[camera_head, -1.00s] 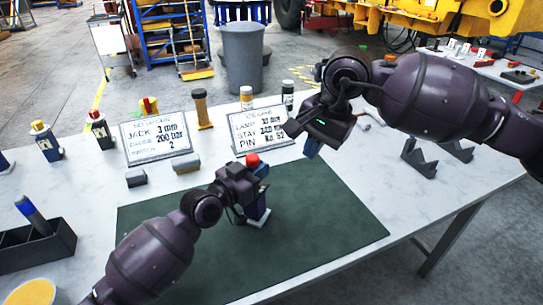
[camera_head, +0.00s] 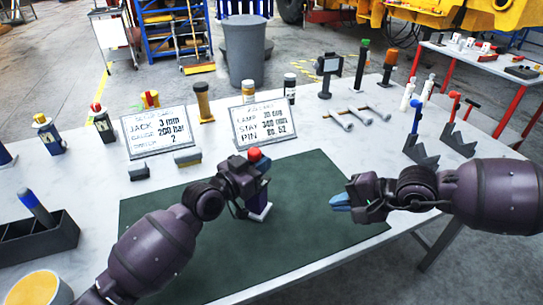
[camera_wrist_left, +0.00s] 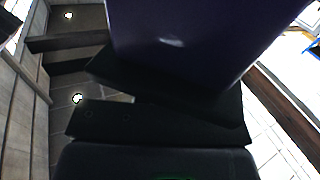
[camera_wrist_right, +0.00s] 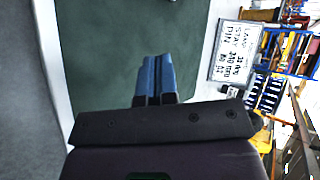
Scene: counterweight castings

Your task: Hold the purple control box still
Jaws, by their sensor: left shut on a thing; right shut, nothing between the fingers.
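The purple control box (camera_head: 259,199) stands upright on the green mat (camera_head: 300,236), with a red knob (camera_head: 254,155) on top and a pale base plate. My left gripper (camera_head: 250,182) is shut on the box and hides much of its left side. In the left wrist view the dark purple box (camera_wrist_left: 190,40) fills the space in front of the fingers. My right gripper (camera_head: 341,202) is shut and empty above the right part of the mat, apart from the box. Its blue fingertips lie together in the right wrist view (camera_wrist_right: 153,78).
Two signs, a left one (camera_head: 158,131) and a right one (camera_head: 262,121), stand behind the mat. Dark V-shaped stands (camera_head: 420,151) and several upright tools are at the right. A dark tray (camera_head: 40,238) holds a blue-topped item at the left. The mat's front is clear.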

